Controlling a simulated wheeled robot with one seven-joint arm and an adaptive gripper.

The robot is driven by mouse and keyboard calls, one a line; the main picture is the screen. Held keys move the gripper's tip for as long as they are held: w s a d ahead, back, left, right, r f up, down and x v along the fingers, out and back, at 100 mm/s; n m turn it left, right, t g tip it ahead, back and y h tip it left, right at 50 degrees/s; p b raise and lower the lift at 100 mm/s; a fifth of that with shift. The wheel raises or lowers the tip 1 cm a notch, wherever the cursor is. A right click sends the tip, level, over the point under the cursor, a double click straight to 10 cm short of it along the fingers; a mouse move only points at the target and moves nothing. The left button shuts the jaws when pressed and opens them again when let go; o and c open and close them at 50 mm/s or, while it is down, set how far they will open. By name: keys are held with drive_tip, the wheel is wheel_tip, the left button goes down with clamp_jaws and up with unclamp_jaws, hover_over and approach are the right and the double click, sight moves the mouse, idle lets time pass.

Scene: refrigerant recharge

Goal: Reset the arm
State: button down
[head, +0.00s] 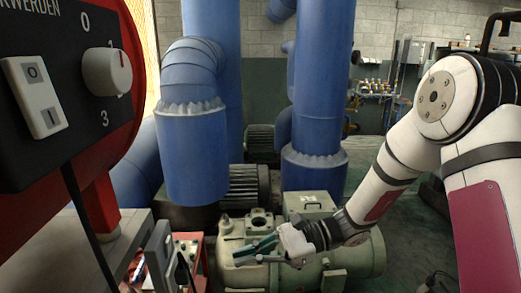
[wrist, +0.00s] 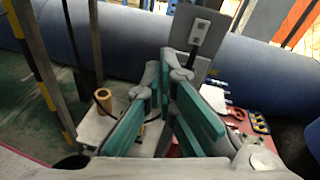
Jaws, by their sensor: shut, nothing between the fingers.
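My arm reaches in from the right in the head view, and my gripper (head: 238,256) is low in the middle, in front of the pale green pump-like machine (head: 355,255). Its green-padded fingers point left, and nothing shows between them. In the wrist view my gripper (wrist: 166,68) has its fingers converging at the tips, shut and empty. Whether the gripper touches the machine cannot be told from the head view.
A red machine with a black dial panel (head: 65,85) fills the left. Large blue pipes (head: 320,90) stand behind. The wrist view shows a red surface with small tools (wrist: 258,125), a cylindrical tan object (wrist: 103,97) and a striped post (wrist: 45,95).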

drive_tip(key=s+d+r+n+t+h+p, duration=0.2)
drive_tip(key=s+d+r+n+t+h, duration=0.1)
drive_tip(key=s+d+r+n+h, duration=0.3)
drive_tip(key=s+d+r+n+t+h+p, duration=0.2)
drive_tip(key=s+d+r+n+t+h, duration=0.2)
drive_tip(key=s+d, duration=1.1)
wheel_tip(320, 180, up, 6)
drive_tip(key=d+n+h, duration=0.1)
drive_tip(key=n+h, duration=0.2)
drive_tip(key=h, duration=0.2)
drive_tip(key=shift+s+d+n+t+h, duration=0.25)
drive_tip(key=shift+d+n+t+h, duration=0.05)
drive_tip(key=shift+h, duration=0.1)
drive_tip(key=shift+a+f, duration=0.1)
